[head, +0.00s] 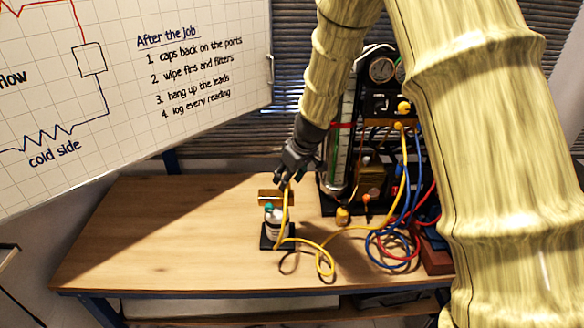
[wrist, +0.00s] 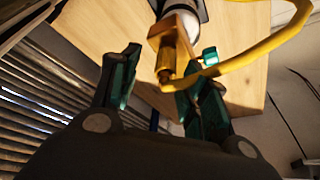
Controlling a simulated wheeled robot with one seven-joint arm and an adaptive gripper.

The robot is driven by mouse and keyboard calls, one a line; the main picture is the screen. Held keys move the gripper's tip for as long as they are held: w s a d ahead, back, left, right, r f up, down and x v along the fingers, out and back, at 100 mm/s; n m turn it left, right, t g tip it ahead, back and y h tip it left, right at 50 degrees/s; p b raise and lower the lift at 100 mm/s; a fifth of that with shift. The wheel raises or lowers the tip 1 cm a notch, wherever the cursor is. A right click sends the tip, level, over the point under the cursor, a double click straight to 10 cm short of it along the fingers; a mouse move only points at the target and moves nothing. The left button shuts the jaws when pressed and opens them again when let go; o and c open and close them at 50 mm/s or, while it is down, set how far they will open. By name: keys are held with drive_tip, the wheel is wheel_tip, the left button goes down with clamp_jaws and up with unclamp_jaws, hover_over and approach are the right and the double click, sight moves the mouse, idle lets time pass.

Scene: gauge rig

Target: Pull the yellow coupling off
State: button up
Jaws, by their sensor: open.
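The yellow coupling (wrist: 168,62) is at the end of a yellow hose (wrist: 255,52) and sits against a brass-coloured block (wrist: 185,27) in the wrist view. In the head view the block (head: 268,194) tops a small white canister (head: 277,226) on a black base, and the hose (head: 287,212) hangs in front of it. My gripper (head: 286,180) is just above the block. In the wrist view my gripper (wrist: 160,80) is open, with one dark teal finger on each side of the coupling. The right finger is near the hose; contact cannot be told. The coupling is largely hidden in the head view.
A gauge rig (head: 380,110) stands behind and to the right, with blue hoses (head: 376,246) and red hoses looped on the table. A yellow cap-like piece (head: 343,216) is close by. The left of the wooden table (head: 150,235) is clear. A whiteboard (head: 130,90) hangs at the left.

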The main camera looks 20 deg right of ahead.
drive_tip(key=shift+f, duration=0.3)
drive_tip(key=shift+s+a+f+p, duration=0.15)
drive_tip(key=shift+s+f+p, duration=0.05)
drive_tip(key=shift+s+p, duration=0.2)
drive_tip(key=shift+w+a+f, duration=0.1)
drive_tip(key=shift+w+f, duration=0.55)
drive_tip(key=shift+f, duration=0.2)
drive_tip(key=shift+s+r, duration=0.25)
drive_tip(key=shift+s, duration=0.1)
drive_tip(key=shift+w+f, duration=0.1)
drive_tip(key=shift+w, duration=0.1)
clamp_jaws()
